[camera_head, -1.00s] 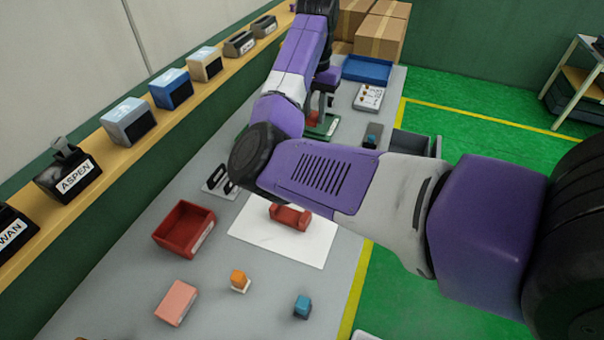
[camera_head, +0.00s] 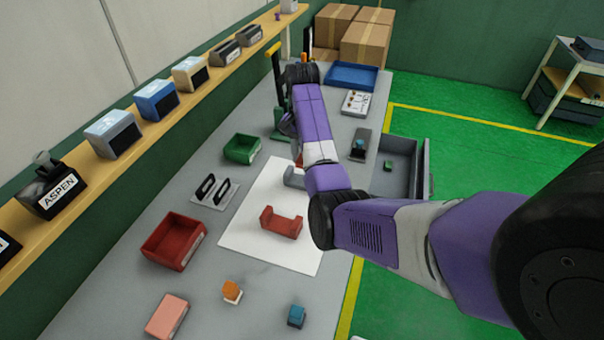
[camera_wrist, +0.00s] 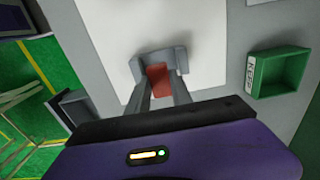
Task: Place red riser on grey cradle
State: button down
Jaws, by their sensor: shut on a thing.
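The red riser (camera_wrist: 159,78) is between the two fingers of my gripper (camera_wrist: 161,88) in the wrist view, and the gripper is shut on it. The grey cradle (camera_wrist: 146,66) lies just beyond it on a white mat, and the riser overlaps the cradle's middle in the picture. I cannot tell whether they touch. In the head view my arm covers most of the grey cradle (camera_head: 292,179) and hides the fingertips.
A red cradle (camera_head: 281,224) sits on the same white mat (camera_head: 258,248). A green bin (camera_head: 242,148), a black-slotted rack (camera_head: 213,191) and a red bin (camera_head: 173,240) stand to the left. An open grey drawer (camera_head: 396,170) is at the table's right edge.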

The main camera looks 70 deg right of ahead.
aim_at(302, 180)
jog(key=shift+a+f, duration=0.15)
jog(key=shift+f, duration=0.7)
jog(key=shift+f+p, duration=0.4)
jog(key=shift+f, duration=2.2)
jog(key=shift+f, duration=0.2)
jog(key=c, duration=1.4)
grip_release()
jog(key=shift+c, duration=0.2)
